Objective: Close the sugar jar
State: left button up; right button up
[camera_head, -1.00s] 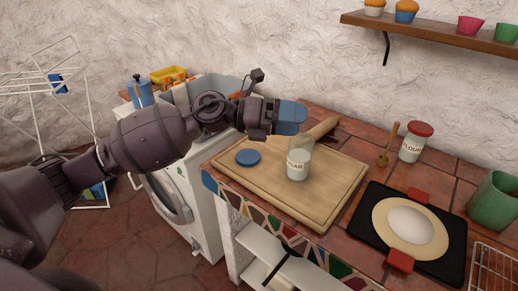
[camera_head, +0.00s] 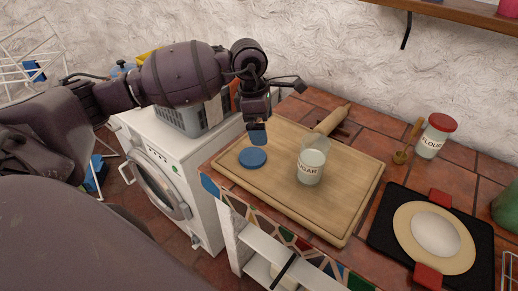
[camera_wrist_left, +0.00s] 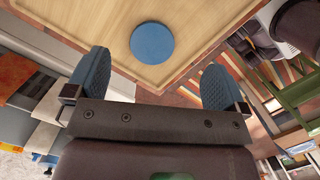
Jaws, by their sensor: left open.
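The sugar jar (camera_head: 311,161) is a clear glass jar labelled SUGAR, standing upright and uncovered on the wooden board. A round blue lid (camera_head: 253,157) lies flat on the board to the left of the jar. The lid also shows in the left wrist view (camera_wrist_left: 152,43), beyond the fingertips. My left gripper (camera_head: 258,134) points down above the far side of the lid, apart from it. In the left wrist view its two blue fingers (camera_wrist_left: 153,80) are spread wide with nothing between them. My right gripper is not in view.
The wooden board (camera_head: 285,200) lies on the tiled counter, with a rolling pin (camera_head: 333,117) at its back edge. A red-lidded flour jar (camera_head: 436,136) and a black tray (camera_head: 384,230) stand to the right. A washing machine (camera_head: 170,170) adjoins on the left.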

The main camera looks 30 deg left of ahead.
pick_arm(q)
jog(key=a+y, duration=0.2)
send_over(252, 156)
jog(key=shift+m+g, duration=0.3)
jog(key=shift+g, duration=0.1)
jog(key=shift+s+f, duration=0.15)
jog(key=shift+f, duration=1.3)
jog(key=shift+s+f, duration=0.15)
jog(key=shift+f, duration=1.3)
jog(key=shift+w+f, duration=0.15)
jog(key=shift+f, duration=1.15)
jog(key=shift+w+f, duration=0.15)
jog(key=shift+f, duration=1.15)
jog(key=c, duration=0.8)
